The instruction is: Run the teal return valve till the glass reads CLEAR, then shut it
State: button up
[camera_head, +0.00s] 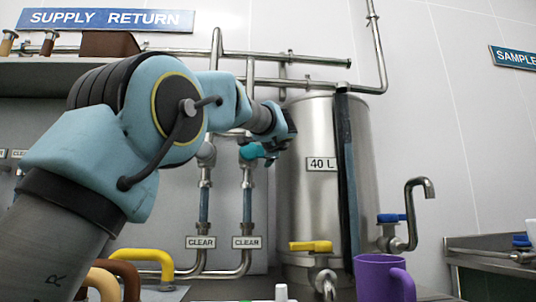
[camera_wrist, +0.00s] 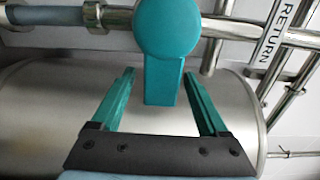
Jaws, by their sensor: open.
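The teal return valve (camera_head: 252,151) sits on the right of two upright pipes, left of the steel tank. In the wrist view its round hub and lever (camera_wrist: 165,75) fill the upper middle. My gripper (camera_wrist: 159,74) is open, with the lever's end between its two green fingers and a gap on each side. In the head view my gripper (camera_head: 276,138) is beside the valve, its fingers hard to make out. The return sight glass (camera_head: 247,205) looks bluish, and the label (camera_head: 246,242) below it reads CLEAR.
The steel tank (camera_head: 308,220) marked 40 L stands close behind my gripper. A second sight glass (camera_head: 204,205), also labelled CLEAR, is on the left pipe. A yellow-handled tap (camera_head: 311,246), a purple mug (camera_head: 383,279) and a blue-handled tap (camera_head: 391,218) are at lower right.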

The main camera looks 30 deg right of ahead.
jog(key=b+v, duration=0.3)
jog(key=v, duration=0.7)
jog(key=shift+s, duration=0.35)
jog(key=shift+a, duration=0.15)
